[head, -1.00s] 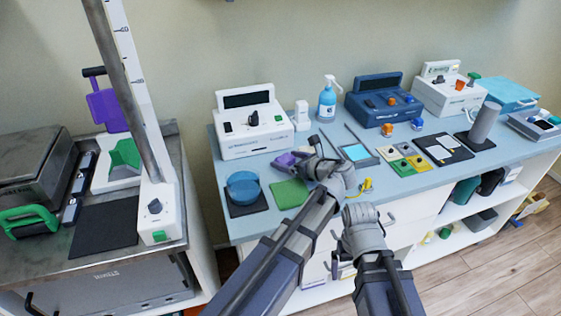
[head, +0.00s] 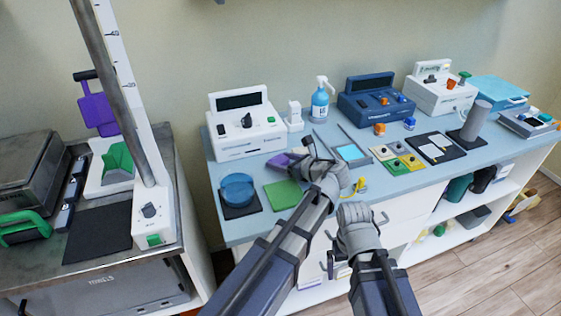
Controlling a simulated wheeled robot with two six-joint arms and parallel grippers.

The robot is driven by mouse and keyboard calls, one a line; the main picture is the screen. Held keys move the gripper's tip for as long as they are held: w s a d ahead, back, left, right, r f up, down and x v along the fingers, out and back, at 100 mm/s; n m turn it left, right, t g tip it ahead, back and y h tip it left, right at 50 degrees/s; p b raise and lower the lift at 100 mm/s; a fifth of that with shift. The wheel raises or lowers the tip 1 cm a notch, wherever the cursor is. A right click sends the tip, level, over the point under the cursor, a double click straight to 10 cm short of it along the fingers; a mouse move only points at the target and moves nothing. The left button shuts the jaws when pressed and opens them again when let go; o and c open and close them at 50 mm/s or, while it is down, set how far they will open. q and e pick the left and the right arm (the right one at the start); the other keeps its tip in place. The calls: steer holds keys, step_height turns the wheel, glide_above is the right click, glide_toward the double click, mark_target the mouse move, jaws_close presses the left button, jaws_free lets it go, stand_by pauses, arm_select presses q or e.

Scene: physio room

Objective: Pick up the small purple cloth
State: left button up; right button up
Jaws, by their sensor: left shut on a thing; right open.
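The small purple cloth (head: 280,160) lies at the near middle of the blue-grey counter, in front of the white device. My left gripper (head: 306,153) is at the cloth's right end and is shut on it. The gripper and wrist hide part of the cloth, and I cannot tell whether it is lifted off the counter. My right gripper (head: 350,238) is open and empty in front of the counter's front edge, lower than its top.
A green cloth (head: 283,195) and a blue bowl (head: 237,188) on a dark mat lie to the left of my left arm. A white device (head: 244,125), a spray bottle (head: 320,98) and a blue device (head: 375,100) stand behind. Coloured pads (head: 401,160) lie to the right.

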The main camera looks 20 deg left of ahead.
mark_target(282, 161)
arm_select(q)
step_height(282, 161, up, 10)
steer(key=p, duration=0.9)
steer(key=shift+p, duration=0.35)
arm_select(e)
step_height(282, 161, up, 10)
arm_select(q)
steer(key=shift+d, duration=0.1)
